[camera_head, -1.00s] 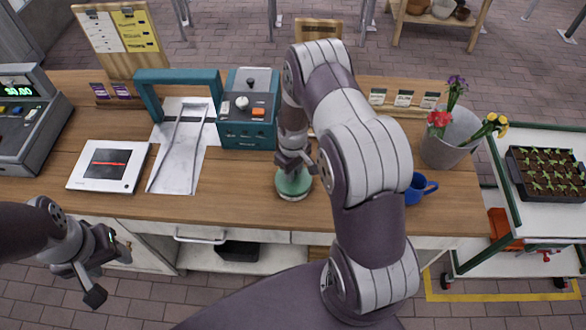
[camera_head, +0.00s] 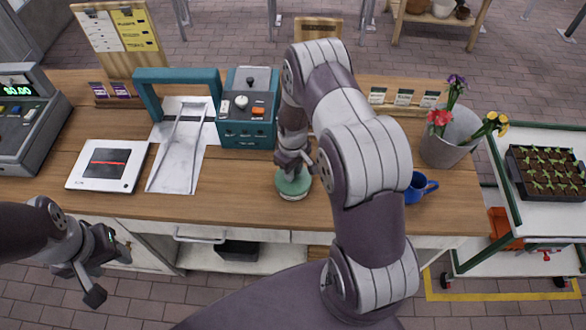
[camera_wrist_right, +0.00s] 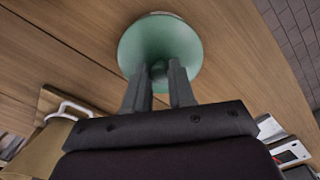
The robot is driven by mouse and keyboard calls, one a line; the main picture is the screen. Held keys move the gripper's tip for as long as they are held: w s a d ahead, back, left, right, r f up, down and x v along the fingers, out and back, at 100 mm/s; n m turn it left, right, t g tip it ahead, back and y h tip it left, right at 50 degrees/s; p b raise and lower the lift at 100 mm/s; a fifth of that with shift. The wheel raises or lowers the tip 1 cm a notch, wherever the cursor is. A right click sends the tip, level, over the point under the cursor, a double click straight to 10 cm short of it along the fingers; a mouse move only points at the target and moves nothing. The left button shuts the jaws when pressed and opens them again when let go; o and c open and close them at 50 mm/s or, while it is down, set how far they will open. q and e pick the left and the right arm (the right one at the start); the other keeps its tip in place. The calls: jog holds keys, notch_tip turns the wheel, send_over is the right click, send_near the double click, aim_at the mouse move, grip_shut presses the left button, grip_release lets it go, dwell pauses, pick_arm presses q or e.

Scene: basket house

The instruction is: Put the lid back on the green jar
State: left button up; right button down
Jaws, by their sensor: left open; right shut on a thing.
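The green lid (camera_head: 294,186) is a round, domed disc near the front edge of the wooden counter. In the right wrist view the lid (camera_wrist_right: 145,45) fills the upper middle, with its small knob between the fingers. My right gripper (camera_head: 291,165) points down and is shut on the knob. A pale rim (camera_wrist_right: 160,14) shows just past the lid's far edge, apparently the jar under it. The jar's body is hidden, so I cannot tell whether the lid is seated. My left gripper (camera_head: 97,272) is open and empty, in front of the counter at the left.
A teal box machine (camera_head: 248,125) stands behind and left of the lid. A blue mug (camera_head: 418,188) and a grey flower bucket (camera_head: 448,143) stand to the right. A white tablet (camera_head: 108,166) lies at the left. Bare counter (camera_head: 240,180) lies left of the lid.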

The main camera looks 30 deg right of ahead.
jog(key=shift+c, duration=2)
grip_release()
notch_tip(320, 180, up, 7)
jog(key=p, duration=0.5)
jog(key=shift+f, duration=0.15)
jog(key=shift+r, duration=0.2)
grip_shut()
jog(key=shift+f, duration=0.15)
